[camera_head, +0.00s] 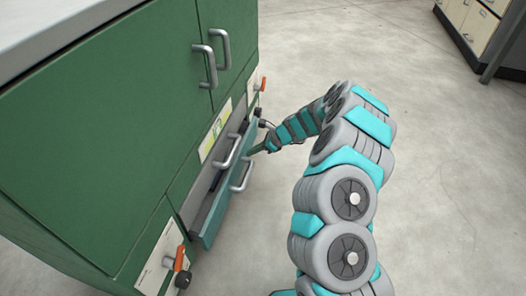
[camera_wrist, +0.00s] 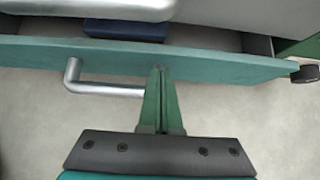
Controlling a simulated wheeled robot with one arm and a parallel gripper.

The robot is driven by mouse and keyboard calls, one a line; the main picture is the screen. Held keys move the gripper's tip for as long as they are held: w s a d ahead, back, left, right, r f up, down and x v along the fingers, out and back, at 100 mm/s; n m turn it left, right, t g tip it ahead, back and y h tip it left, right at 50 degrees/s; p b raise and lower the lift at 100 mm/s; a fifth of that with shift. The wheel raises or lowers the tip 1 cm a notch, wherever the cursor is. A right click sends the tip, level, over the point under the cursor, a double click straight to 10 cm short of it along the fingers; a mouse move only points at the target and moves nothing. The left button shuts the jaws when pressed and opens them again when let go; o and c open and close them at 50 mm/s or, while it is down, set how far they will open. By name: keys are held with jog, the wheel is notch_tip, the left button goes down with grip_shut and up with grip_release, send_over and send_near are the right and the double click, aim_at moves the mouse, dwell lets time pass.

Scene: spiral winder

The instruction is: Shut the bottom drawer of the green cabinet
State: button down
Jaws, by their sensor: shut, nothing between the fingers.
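The green cabinet (camera_head: 110,120) fills the left of the head view. Its bottom drawer (camera_head: 211,223) stands partly open near the floor, with a teal front and a silver bar handle (camera_head: 241,177). In the wrist view the drawer front (camera_wrist: 215,65) runs across the upper part, with its handle (camera_wrist: 100,88) to the left of my fingers. My gripper (camera_wrist: 160,72) is shut and empty, its fingertips at the drawer front's outer face, right of the handle. I cannot tell whether they touch it. In the head view my gripper (camera_head: 258,148) is at the drawer's far end.
A dark blue item (camera_wrist: 125,29) lies inside the drawer. Orange-handled valves (camera_head: 179,258) stick out at both sides of the cabinet's lower part. Cream cabinets (camera_head: 470,25) stand far right. The floor (camera_head: 440,170) in front is clear.

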aim_at(238, 151)
jog(key=shift+w+a, duration=0.3)
jog(key=shift+a, duration=0.5)
jog(key=shift+w+a, duration=0.25)
jog(key=shift+a, duration=0.35)
jog(key=shift+w+a, duration=0.2)
jog(key=shift+a, duration=0.4)
